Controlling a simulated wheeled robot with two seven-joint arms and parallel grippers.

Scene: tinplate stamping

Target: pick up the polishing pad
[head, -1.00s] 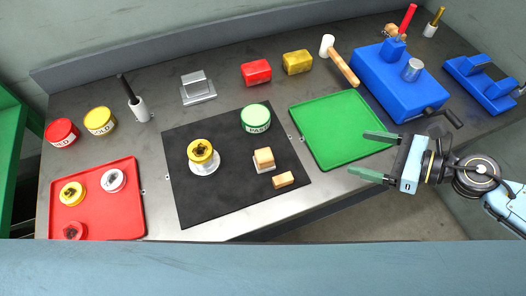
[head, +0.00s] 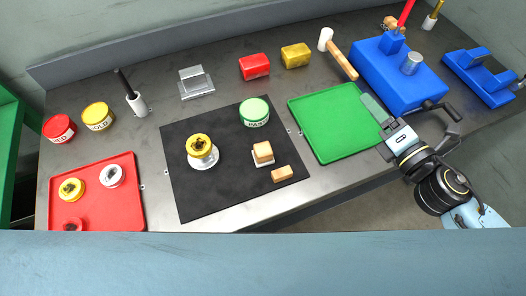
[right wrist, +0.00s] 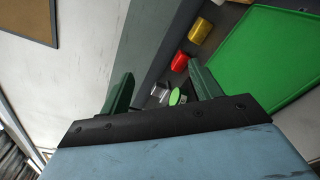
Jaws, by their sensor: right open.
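A wooden block with a white underside (head: 263,150), which looks like the polishing pad, sits on the black mat (head: 190,140), right of its middle. A smaller plain wooden block (head: 281,174) lies just in front of it. My right gripper (head: 368,98) is over the right side of the green tray, well to the right of the pad, with its fingers pointing up and left. In the right wrist view its two green fingers (right wrist: 160,82) stand wide apart with nothing held. I cannot make out the pad there. My left gripper is not in view.
A green-lidded tin (head: 254,111) and a yellow-and-white piece (head: 202,152) stand on the mat near the pad. The green tray (head: 325,125) is empty. A blue press (head: 395,80) stands close behind my right gripper. A mallet (head: 340,58) lies behind the tray.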

